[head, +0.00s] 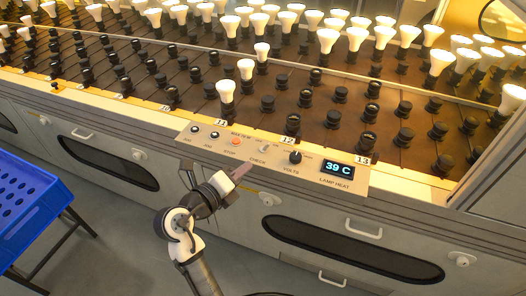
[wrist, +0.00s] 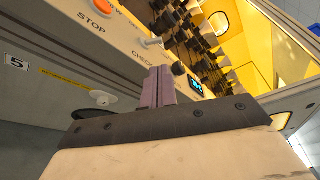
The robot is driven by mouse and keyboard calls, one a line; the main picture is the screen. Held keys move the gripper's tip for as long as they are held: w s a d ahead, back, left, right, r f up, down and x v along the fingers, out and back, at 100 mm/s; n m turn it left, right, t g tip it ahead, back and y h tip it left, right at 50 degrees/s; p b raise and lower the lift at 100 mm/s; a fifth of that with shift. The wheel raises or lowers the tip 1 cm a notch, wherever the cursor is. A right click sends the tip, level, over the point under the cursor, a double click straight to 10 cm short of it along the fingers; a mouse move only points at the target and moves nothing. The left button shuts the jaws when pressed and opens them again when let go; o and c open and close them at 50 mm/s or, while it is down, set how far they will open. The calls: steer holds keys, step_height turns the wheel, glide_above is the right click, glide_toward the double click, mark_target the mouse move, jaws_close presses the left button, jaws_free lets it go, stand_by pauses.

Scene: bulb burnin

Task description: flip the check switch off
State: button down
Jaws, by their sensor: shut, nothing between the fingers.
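The check switch (head: 265,149) is a small light toggle on the sloped control panel (head: 215,150), just above the CHECK label. It also shows in the wrist view (wrist: 151,42) as a pale lever beyond my fingertips. Which way the lever is thrown is too small to tell for sure. My gripper (head: 242,170) is shut and empty, its fingers pointing up at the panel's front edge, below and left of the switch. In the wrist view the closed fingers (wrist: 158,78) stand just short of the CHECK label. They look apart from the lever.
Left of the switch are the orange STOP button (head: 236,142) and two small dark buttons. To its right are the black VOLTS knob (head: 296,157) and the LAMP HEAT display (head: 338,170) reading 39 C. Racks of sockets and lit bulbs lie behind. A blue crate (head: 30,205) stands at left.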

mark_target(268, 158)
steer(key=shift+s+d+f+m, duration=0.1)
steer(key=shift+d+f+m, duration=0.1)
steer(key=shift+m, duration=0.1)
steer(key=p+x, duration=0.2)
steer(key=x, duration=0.6)
steer(key=shift+w+d+r, duration=0.1)
steer(key=shift+w+d, duration=0.15)
steer(key=shift+w+d+f, duration=0.2)
steer(key=shift+w+d, duration=0.15)
steer(key=shift+w, duration=0.2)
